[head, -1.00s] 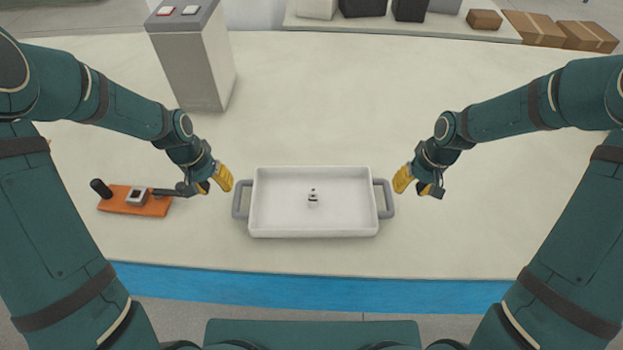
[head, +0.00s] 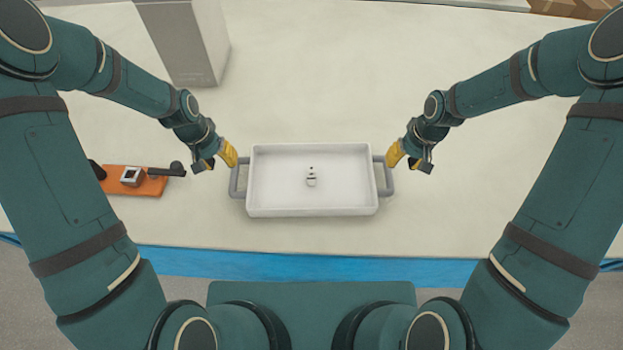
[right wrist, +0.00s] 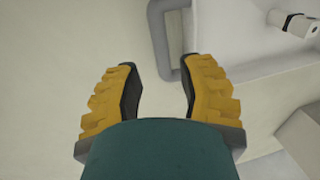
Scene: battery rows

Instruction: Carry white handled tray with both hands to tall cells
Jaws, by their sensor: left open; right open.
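The white tray (head: 312,210) stands on the pale table in front of me, with a grey left handle (head: 234,180) and a grey right handle (head: 390,183). A small white and dark cell-like item (head: 311,178) stands in its middle. My left gripper (head: 230,157) is open with its yellow fingers close to the left handle. My right gripper (head: 393,157) is open close to the right handle. In the right wrist view, the right handle (right wrist: 158,40) shows ahead, between the two open fingertips as seen there. I cannot tell whether either gripper touches its handle.
An orange board (head: 150,184) with a metal block and a black lever lies left of the tray. A tall grey box (head: 188,45) stands at the back left. Brown cartons (head: 565,8) show at the top right. The table behind the tray is clear.

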